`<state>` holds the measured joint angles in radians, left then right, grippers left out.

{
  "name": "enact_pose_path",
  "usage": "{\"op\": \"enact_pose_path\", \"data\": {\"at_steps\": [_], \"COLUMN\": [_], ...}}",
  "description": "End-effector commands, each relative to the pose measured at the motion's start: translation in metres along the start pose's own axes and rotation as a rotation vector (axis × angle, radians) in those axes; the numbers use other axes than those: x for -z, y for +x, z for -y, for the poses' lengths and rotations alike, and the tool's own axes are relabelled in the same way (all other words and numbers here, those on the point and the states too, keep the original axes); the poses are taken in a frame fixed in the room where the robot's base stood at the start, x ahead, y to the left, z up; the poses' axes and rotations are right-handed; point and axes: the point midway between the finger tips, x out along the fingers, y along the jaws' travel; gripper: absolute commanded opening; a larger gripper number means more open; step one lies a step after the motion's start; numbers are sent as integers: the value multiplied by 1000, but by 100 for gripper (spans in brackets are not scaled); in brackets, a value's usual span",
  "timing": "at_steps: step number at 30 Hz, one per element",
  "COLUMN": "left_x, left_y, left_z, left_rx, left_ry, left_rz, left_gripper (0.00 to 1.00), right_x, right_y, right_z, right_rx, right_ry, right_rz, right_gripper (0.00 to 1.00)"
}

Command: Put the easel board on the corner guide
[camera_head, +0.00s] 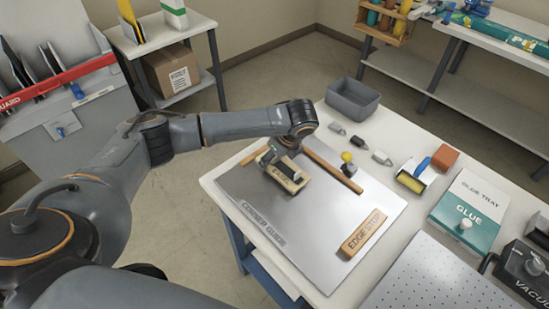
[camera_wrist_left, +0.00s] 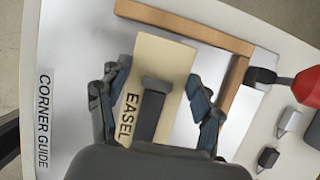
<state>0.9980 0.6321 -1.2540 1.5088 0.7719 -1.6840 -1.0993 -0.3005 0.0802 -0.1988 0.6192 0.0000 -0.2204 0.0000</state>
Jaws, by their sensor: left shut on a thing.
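The easel board (camera_head: 297,186) is a small cream panel, labelled EASEL in the left wrist view (camera_wrist_left: 165,58). My left gripper (camera_head: 280,168) is shut on it, with fingers on both sides of the board in the left wrist view (camera_wrist_left: 157,105). The corner guide (camera_head: 318,222) is a grey metal plate with brown wooden strips meeting at a corner; its label and strips also show in the left wrist view (camera_wrist_left: 232,90). The board is over the plate, near the inside of that corner. I cannot tell whether it touches the plate. My right gripper is not in view.
A wooden EDGE STOP block (camera_head: 362,234) lies on the plate's right part. A perforated panel (camera_head: 440,278) is at the front right.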

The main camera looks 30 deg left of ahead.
Motion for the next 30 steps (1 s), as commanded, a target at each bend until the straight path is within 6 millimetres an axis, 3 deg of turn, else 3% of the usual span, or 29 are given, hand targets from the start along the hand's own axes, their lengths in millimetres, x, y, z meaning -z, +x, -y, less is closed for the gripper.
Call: {"op": "enact_pose_path", "data": {"at_steps": [3, 13, 14, 17, 30], "left_x": [4, 6, 6, 6, 4], "left_y": [10, 13, 13, 13, 6], "left_z": [0, 0, 0, 0, 0], "left_rx": [1, 2, 2, 2, 3], "left_ry": [-1, -1, -1, -1, -1], "left_rz": [2, 1, 1, 1, 1], "left_gripper": [32, 32, 69, 88, 88], "right_x": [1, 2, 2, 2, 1], "right_y": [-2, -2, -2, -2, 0], "right_z": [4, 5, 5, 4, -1], "right_rx": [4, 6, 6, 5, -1], "right_ry": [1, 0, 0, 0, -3], "right_rz": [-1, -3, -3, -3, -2], "right_gripper": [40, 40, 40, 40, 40]}}
